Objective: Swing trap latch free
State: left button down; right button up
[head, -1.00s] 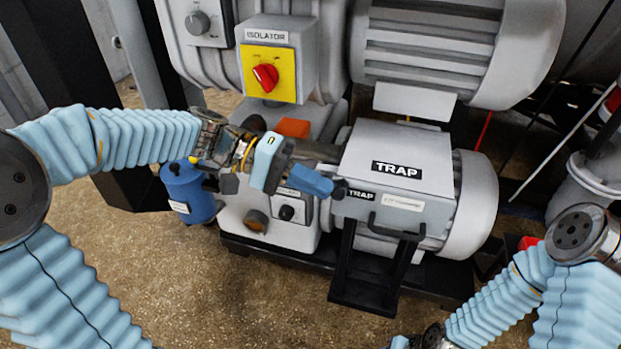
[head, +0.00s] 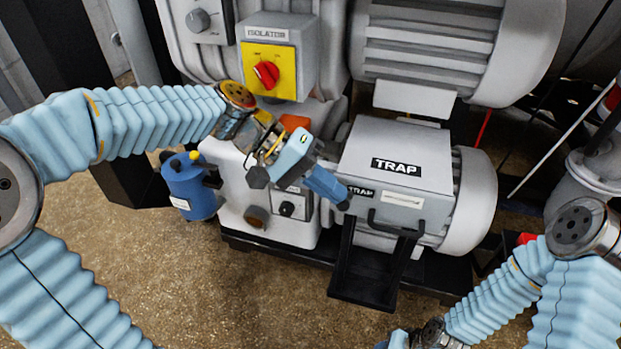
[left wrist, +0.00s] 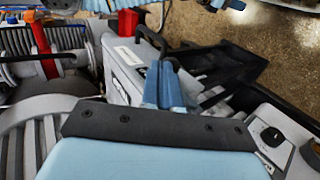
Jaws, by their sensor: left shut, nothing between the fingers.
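The grey trap housing (head: 425,155) with its TRAP labels stands in the middle of the head view. My left gripper (head: 342,200) is shut and empty, its blue fingers pointing down and right. The fingertips are at the left end of the trap's front face, beside the small TRAP label (head: 361,192). I cannot tell whether they touch anything. In the left wrist view the shut fingers (left wrist: 165,72) are close to a black bent bar (left wrist: 151,40) on the trap housing. The latch is not clearly distinguishable.
A black bar handle (head: 398,228) is on the trap's front, above a black frame (head: 365,275). The yellow isolator panel (head: 268,70) with a red knob is above my left wrist. A blue canister (head: 188,188) stands left. Open floor (head: 190,270) lies in front.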

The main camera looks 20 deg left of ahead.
pick_arm(q)
jog(key=shift+d+f, duration=0.1)
dwell(0.4)
jog(key=v, duration=1.4)
